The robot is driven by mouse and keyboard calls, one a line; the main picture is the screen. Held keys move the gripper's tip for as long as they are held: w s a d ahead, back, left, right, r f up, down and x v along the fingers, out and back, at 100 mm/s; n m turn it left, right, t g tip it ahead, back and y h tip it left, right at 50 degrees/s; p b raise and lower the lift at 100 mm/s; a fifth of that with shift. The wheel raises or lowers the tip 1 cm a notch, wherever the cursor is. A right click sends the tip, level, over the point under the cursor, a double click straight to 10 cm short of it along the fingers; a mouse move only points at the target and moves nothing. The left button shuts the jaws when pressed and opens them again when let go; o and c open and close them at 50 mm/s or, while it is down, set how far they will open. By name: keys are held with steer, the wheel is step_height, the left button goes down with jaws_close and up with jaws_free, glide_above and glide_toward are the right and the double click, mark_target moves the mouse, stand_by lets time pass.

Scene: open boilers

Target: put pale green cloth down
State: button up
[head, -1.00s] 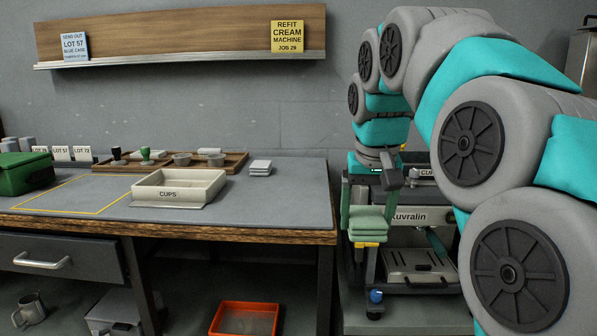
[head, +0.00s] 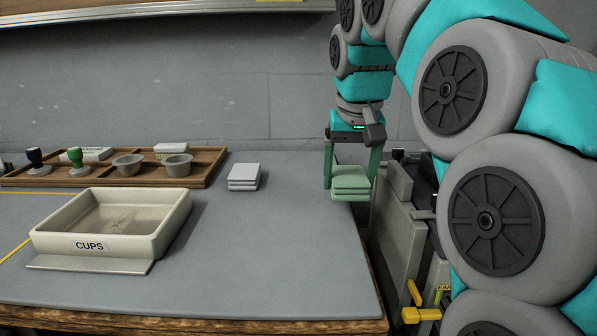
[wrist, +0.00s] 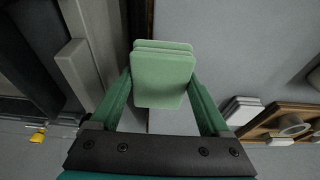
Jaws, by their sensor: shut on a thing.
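The pale green cloth (head: 350,186) is a folded, layered pad. My gripper (head: 350,180) is shut on it, with a green finger at each side. In the head view the cloth shows at the right end of the grey bench top (head: 275,250); whether it touches the top I cannot tell. In the wrist view the cloth (wrist: 163,78) sits between the fingertips (wrist: 162,85), with the bench edge running below it and the bench surface to its right.
A white folded stack (head: 244,177) lies left of the cloth. A cream tray marked CUPS (head: 95,245) stands at front left, with a wooden tray (head: 215,165) of cups and stamps behind it. A machine (head: 400,215) stands beyond the bench's right edge. The bench's middle and front right are clear.

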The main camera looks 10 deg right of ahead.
steer(key=p, duration=0.2)
glide_above(304, 182)
steer(key=s, duration=0.2)
steer(key=shift+w+f, duration=0.25)
steer(key=shift+f, duration=0.4)
steer(key=shift+w+a+f, duration=0.1)
steer(key=shift+w+f, duration=0.1)
steer(key=shift+w, duration=0.1)
steer(key=shift+f, duration=1.7)
steer(key=shift+f+b, duration=0.15)
steer(key=shift+b, duration=0.15)
steer(key=o, duration=1.2)
steer(key=shift+c, duration=0.2)
